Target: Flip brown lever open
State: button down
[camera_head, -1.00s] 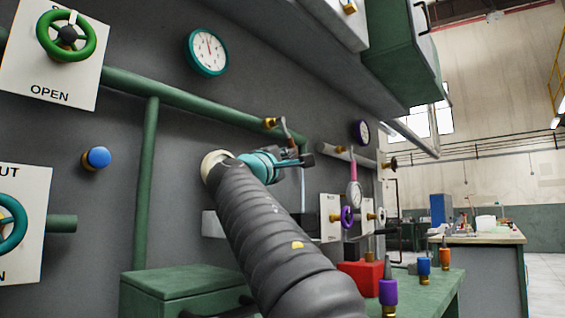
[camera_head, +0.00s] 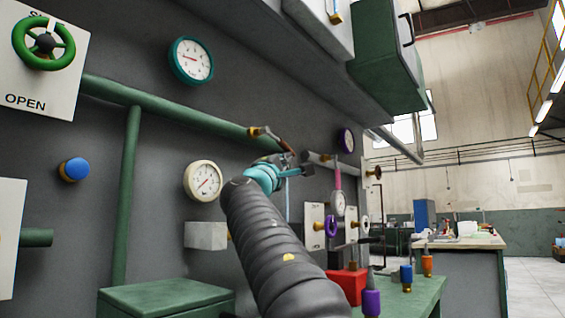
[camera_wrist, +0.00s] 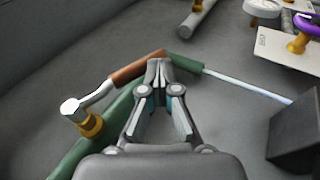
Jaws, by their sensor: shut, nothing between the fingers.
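The brown lever (camera_head: 282,142) sits on a brass fitting at the green pipe on the grey wall. In the head view it slopes down to the right. In the wrist view its brown handle (camera_wrist: 137,68) runs from a silver arm and brass pivot at left towards upper right. My gripper (camera_wrist: 160,68) is shut and empty, with its tips right beside the handle's far end. I cannot tell whether they touch. In the head view my gripper (camera_head: 292,163) is small and just below the lever's end.
A green pipe (camera_head: 180,116) runs behind the lever. A grey pipe stub (camera_wrist: 197,18) and a purple valve (camera_wrist: 302,46) lie beyond. A dark box (camera_wrist: 298,138) is at the right of the wrist view. A white gauge (camera_head: 203,181) is left of my arm.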

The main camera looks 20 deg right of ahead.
aim_at(289, 150)
jog(key=shift+w+d+r+p, duration=0.3)
jog(key=shift+d+r+p, duration=0.15)
jog(key=shift+r, duration=0.3)
jog(key=shift+w+d+r+p, duration=0.3)
jog(key=shift+r+p, duration=0.15)
jog(key=shift+r, duration=0.25)
notch_tip(289, 150, down, 14)
jog(key=s+d+b, duration=0.1)
jog(key=s+b, duration=0.1)
jog(key=b, duration=0.6)
jog(key=shift+s+d+r+b, duration=0.15)
jog(key=shift+s+b, duration=0.1)
jog(key=shift+b, duration=0.05)
